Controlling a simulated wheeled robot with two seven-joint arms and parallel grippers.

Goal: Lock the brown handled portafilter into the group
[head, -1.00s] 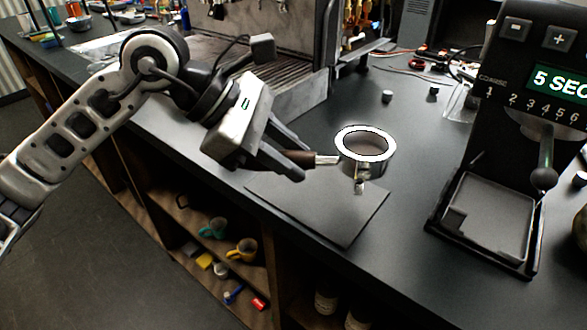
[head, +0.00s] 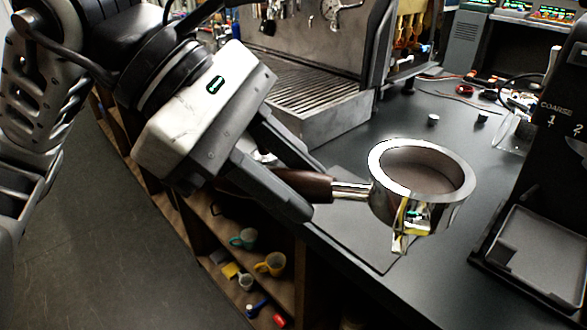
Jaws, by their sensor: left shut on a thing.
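The brown handled portafilter (head: 383,212) is in the middle right of the head view, a metal ring basket with a spout underneath. My left gripper (head: 312,192) is shut on its brown handle (head: 298,184). The basket faces up and appears raised above the dark mat (head: 347,232). The espresso machine (head: 318,45) stands at the back, with its drip tray (head: 315,95) in front. I cannot pick out the group clearly; the machine's top is cut off by the frame. My right gripper is not in view.
A grinder (head: 553,170) with an empty platform stands at the right. Two small knobs (head: 433,119) and red cables (head: 465,90) lie on the dark counter behind the portafilter. Shelves with mugs (head: 271,263) are below the counter's front edge.

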